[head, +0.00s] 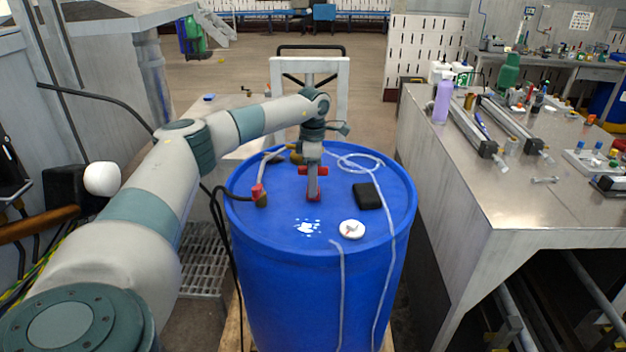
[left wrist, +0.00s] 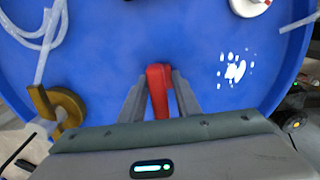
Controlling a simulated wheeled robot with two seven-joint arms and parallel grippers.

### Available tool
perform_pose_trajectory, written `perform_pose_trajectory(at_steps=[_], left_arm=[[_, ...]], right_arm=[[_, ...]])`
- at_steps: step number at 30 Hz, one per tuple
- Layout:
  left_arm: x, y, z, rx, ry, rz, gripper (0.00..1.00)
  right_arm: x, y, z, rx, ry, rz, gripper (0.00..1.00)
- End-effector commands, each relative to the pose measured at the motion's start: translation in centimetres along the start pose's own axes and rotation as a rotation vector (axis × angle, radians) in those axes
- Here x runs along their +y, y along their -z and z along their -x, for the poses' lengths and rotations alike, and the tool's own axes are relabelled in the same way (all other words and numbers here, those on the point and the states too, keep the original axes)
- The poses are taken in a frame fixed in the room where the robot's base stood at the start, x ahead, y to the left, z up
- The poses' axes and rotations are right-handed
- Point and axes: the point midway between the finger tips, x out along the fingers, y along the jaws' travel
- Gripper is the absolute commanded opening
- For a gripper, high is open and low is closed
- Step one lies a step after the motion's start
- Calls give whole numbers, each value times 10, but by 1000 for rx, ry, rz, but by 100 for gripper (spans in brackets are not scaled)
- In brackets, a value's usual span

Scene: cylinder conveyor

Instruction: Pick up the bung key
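The blue drum (head: 275,225) stands in the middle of the head view. The red bung key (head: 313,197) is over its lid, partly hidden by my left gripper (head: 313,185). In the left wrist view the bung key (left wrist: 158,88) is between the two grey fingers of my left gripper (left wrist: 160,85), with both fingertips close against its sides. The gripper looks shut on it. I cannot tell whether the key touches the lid. My right gripper is not in view.
On the lid are a black block (head: 367,196), a white round cap (head: 351,230), clear tubing (head: 357,165) and a red-ended hose fitting (head: 259,194). A metal bench (head: 480,190) with a purple bottle (head: 443,100) stands to the right. A white-framed cart (head: 343,100) is behind the drum.

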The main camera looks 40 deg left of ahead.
Motion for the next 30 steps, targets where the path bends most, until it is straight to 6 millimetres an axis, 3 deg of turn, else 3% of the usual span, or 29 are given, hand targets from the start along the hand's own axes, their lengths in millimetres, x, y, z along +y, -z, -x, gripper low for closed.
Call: perform_pose_trajectory(at_steps=[1, 2, 14, 23, 30], left_arm=[[0, 0, 0, 0, 0, 0, 6], [0, 0, 0, 0, 0, 0, 0], [0, 0, 4, -1, -1, 0, 0], [1, -1, 38, -4, -4, -1, 0], [-20, -43, 64, -4, -3, -6, 0]], right_arm=[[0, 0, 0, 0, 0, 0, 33], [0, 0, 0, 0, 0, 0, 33], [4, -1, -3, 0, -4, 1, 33], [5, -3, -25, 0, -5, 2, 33], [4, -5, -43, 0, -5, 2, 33]])
